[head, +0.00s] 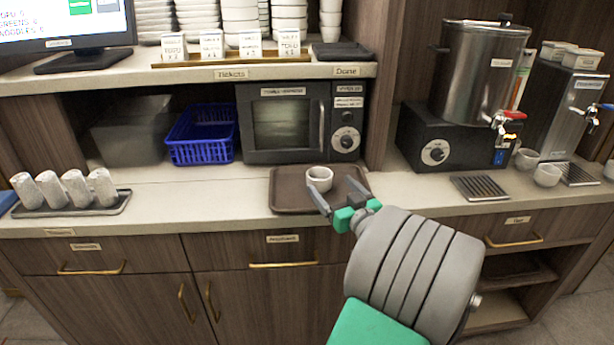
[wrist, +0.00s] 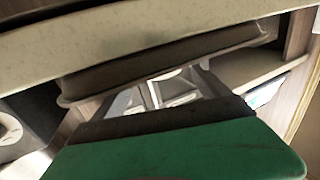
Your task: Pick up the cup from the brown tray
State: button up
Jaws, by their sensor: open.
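A small white cup (head: 319,178) stands upright on the brown tray (head: 287,202), which sits on the counter in front of the microwave. My gripper (head: 331,184) is open and empty at the tray's front right. In the head view its left finger overlaps the cup's lower left side and its right finger is to the right of the cup. I cannot tell whether either finger touches it. In the wrist view the tray (wrist: 160,62) lies across the upper middle, and a small part of the white cup (wrist: 168,74) shows beyond my gripper; most of it is hidden.
The microwave (head: 290,122) stands behind the tray, with a blue basket (head: 201,140) to its left. Cups on a dark tray (head: 70,208) are at far left. A metal dispenser (head: 480,75) and white cups (head: 547,175) are at right.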

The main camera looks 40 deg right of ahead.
aim_at(314, 170)
jog(key=x, duration=0.2)
jog(key=p+x, duration=0.1)
jog(key=x, duration=0.3)
jog(key=shift+w+a, duration=0.2)
jog(key=shift+w, duration=0.25)
jog(key=shift+w+d+f, duration=0.1)
jog(key=shift+w+d, duration=0.05)
jog(key=shift+w, duration=0.25)
jog(key=shift+c, duration=0.5)
jog(key=c, duration=1.4)
